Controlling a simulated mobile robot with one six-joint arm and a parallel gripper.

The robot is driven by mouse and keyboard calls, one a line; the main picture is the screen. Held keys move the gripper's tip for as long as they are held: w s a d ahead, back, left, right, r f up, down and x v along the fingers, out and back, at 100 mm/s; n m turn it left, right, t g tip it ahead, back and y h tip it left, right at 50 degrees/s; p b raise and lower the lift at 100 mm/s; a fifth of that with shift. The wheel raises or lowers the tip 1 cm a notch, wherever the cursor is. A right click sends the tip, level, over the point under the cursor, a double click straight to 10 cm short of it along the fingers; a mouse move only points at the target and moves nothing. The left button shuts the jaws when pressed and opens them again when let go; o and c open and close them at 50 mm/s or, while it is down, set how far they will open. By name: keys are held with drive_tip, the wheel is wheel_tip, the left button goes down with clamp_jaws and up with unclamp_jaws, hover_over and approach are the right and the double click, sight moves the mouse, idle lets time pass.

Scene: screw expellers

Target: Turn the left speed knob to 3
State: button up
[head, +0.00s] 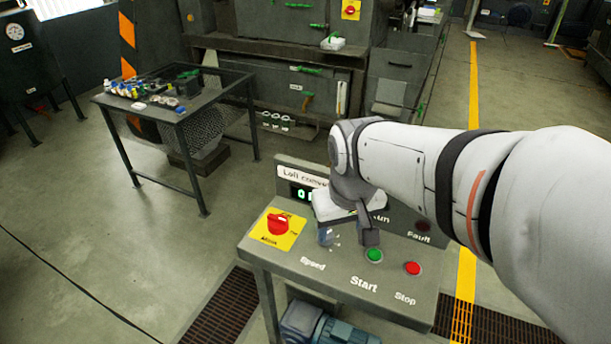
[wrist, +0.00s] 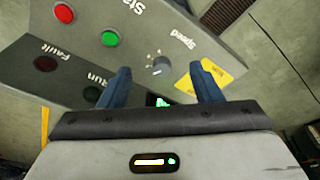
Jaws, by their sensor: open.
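The small dark speed knob (wrist: 161,65) is on the panel of the grey console (head: 345,275), with pale scale marks around it and the word "Speed" beside it. I cannot read its setting. My gripper (head: 347,237) is open above the panel, pointing down. In the wrist view its two blue fingers lie to either side of the knob, apart from it, with nothing between them. In the head view the gripper hides most of the knob. The console sign (head: 300,175) begins with "Left", and the green display (head: 302,194) below is partly covered; a 0 shows.
A red switch on a yellow plate (head: 278,228) sits left of the knob. The green start button (head: 374,255) and red stop button (head: 412,268) are to its right. A dark table (head: 205,110) with small parts stands behind left, with open floor between.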

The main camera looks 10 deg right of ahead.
drive_tip(key=w+f, duration=0.1)
drive_tip(key=w, duration=0.2)
drive_tip(key=w+f+n+g, duration=0.1)
drive_tip(key=w+f, duration=0.1)
drive_tip(key=w, duration=0.1)
drive_tip(key=w+f+g, duration=0.1)
drive_tip(key=w, duration=0.2)
drive_tip(key=shift+w+a+f+n+h, duration=0.2)
drive_tip(key=shift+a+f+n+h, duration=0.1)
drive_tip(key=shift+a, duration=0.05)
drive_tip(key=shift+w+f, duration=0.25)
drive_tip(key=shift+f, duration=0.05)
drive_tip(key=f, duration=0.7)
drive_tip(key=shift+w+d+f+p, duration=0.1)
drive_tip(key=shift+d+f+p, duration=0.15)
drive_tip(key=shift+f+p, duration=0.1)
drive_tip(key=c, duration=1)
